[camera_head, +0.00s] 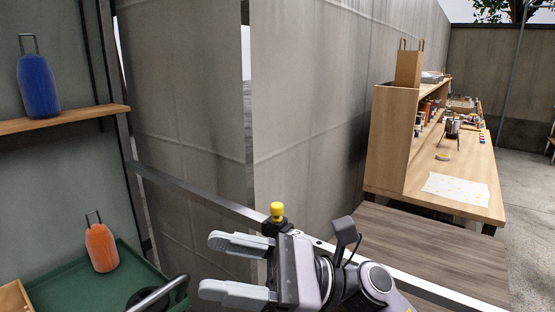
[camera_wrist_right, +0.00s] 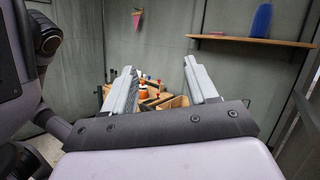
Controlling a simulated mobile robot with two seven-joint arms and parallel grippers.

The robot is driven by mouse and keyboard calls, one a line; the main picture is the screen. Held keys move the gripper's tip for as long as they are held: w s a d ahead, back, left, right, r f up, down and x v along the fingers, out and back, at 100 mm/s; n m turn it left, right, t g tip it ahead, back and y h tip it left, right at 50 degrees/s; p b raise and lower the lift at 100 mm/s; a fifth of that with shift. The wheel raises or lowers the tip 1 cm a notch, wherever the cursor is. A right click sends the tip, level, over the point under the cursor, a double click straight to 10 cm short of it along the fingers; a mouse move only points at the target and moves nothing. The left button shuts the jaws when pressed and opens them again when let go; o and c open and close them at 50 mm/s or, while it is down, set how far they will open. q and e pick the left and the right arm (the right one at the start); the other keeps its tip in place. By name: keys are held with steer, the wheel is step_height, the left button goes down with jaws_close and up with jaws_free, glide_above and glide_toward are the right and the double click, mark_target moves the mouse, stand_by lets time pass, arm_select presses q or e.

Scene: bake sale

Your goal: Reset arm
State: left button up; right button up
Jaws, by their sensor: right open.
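My right gripper (camera_head: 222,268) is in the lower middle of the head view, its two grey fingers apart and pointing left. It also shows in the right wrist view (camera_wrist_right: 160,88), open with nothing between its fingers. It hangs in front of a metal rail (camera_head: 200,192), and I cannot tell how far apart they are. My left gripper is not in view.
At left, a blue bottle (camera_head: 38,86) stands on a wooden shelf (camera_head: 70,120). An orange bottle (camera_head: 101,247) stands on a green surface (camera_head: 62,272). A wooden workbench (camera_head: 460,180) with several items is at right. Grey fabric walls (camera_head: 320,90) stand behind.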

steer(key=w+d+f+n+t+h+p, duration=0.15)
steer(key=d+f+n+t+h, duration=0.4)
steer(key=n, duration=0.55)
steer(key=w+d+f+n+t+h, duration=0.3)
steer(key=d+f+n+t, duration=0.25)
steer(key=n+t, duration=0.4)
steer(key=w+d+f+n+t+h, duration=0.2)
steer(key=d+f+n+t+h, duration=0.35)
steer(key=n, duration=0.55)
steer(key=s+d+f+m+g+h, duration=0.2)
steer(key=s+d+f+m+g, duration=0.1)
steer(key=s+f+m, duration=0.5)
steer(key=s+d+f+m+g+h+p, duration=0.1)
steer(key=s+d+f+m+g+h, duration=0.2)
steer(key=f, duration=1.1)
steer(key=s+d+m+g, duration=0.1)
steer(key=s+d+m, duration=0.2)
steer(key=s+m, duration=0.2)
steer(key=shift+s+d+f, duration=0.2)
steer(key=shift+s+d, duration=0.05)
steer(key=shift+s, duration=0.05)
